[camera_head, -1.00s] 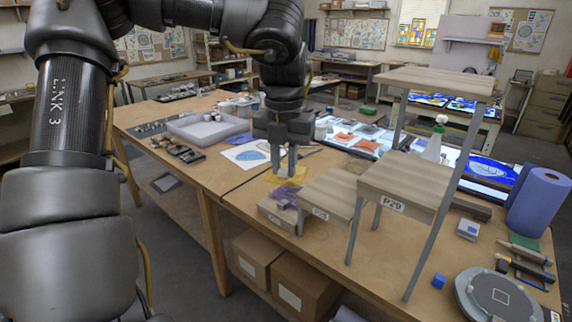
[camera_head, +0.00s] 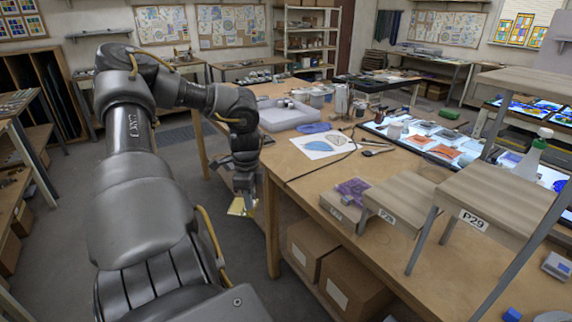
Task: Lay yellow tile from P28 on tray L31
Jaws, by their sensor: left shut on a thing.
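My left gripper (camera_head: 243,193) is shut on the yellow tile (camera_head: 240,207). It holds the tile, tilted in view, over the floor just off the left edge of the workbench. A purple tile (camera_head: 352,188) lies on the lowest of the wooden step stands (camera_head: 343,208), whose label is too small to read surely. The taller stand P29 (camera_head: 490,205) is at the right. I cannot make out a tray labelled L31. My right gripper is not in view.
The workbench (camera_head: 300,180) holds a grey tray (camera_head: 285,116), a paper with a blue drawing (camera_head: 322,144), brushes and a light table with orange glass pieces (camera_head: 443,152). Cardboard boxes (camera_head: 350,285) sit under the bench. Open floor (camera_head: 225,240) lies left of it.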

